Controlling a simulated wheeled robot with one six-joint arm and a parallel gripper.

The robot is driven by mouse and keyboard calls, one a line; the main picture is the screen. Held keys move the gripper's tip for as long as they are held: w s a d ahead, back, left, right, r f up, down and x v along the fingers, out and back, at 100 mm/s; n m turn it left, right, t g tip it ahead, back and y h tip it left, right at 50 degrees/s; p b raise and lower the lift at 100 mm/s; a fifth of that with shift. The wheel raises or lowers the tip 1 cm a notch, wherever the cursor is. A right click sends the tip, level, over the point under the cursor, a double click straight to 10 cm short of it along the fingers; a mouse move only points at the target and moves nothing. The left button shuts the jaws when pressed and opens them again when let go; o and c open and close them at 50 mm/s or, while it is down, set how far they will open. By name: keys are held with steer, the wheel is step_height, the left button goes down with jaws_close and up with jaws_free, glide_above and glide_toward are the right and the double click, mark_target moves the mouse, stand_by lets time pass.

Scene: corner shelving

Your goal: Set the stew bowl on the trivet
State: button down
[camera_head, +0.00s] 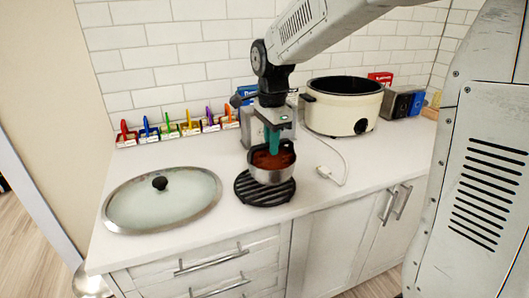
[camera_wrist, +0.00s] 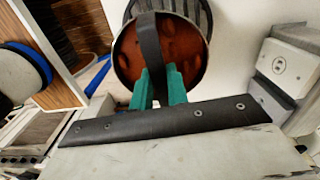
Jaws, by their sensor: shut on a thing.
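The stew bowl (camera_head: 268,177) is a small metal bowl with red-brown stew, upright over the trivet. The black slatted round trivet (camera_head: 262,200) lies on the white counter, its front part showing below the bowl. I cannot tell whether the bowl touches it. My gripper (camera_head: 274,146) has teal fingers, shut on the bowl from above. In the wrist view the fingers (camera_wrist: 159,88) close on a dark band that arches over the bowl (camera_wrist: 188,58). Part of the trivet (camera_wrist: 194,10) shows past the bowl's rim there. The bowl's underside is hidden.
A glass lid (camera_head: 165,205) with a black knob lies at left on the counter. A cream slow cooker (camera_head: 340,112) stands behind at right, and a white cord (camera_head: 330,165) lies beside the trivet. Several coloured-handled items (camera_head: 170,126) line the wall.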

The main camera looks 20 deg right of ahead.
mark_target(265, 156)
steer(key=shift+w+a+f, duration=0.15)
steer(key=shift+w+a, duration=0.45)
steer(key=shift+w, duration=0.3)
steer(key=shift+f, duration=1.65)
steer(key=shift+f, duration=0.2)
steer(key=c, duration=1.4)
jaws_free()
steer(key=shift+o, duration=0.2)
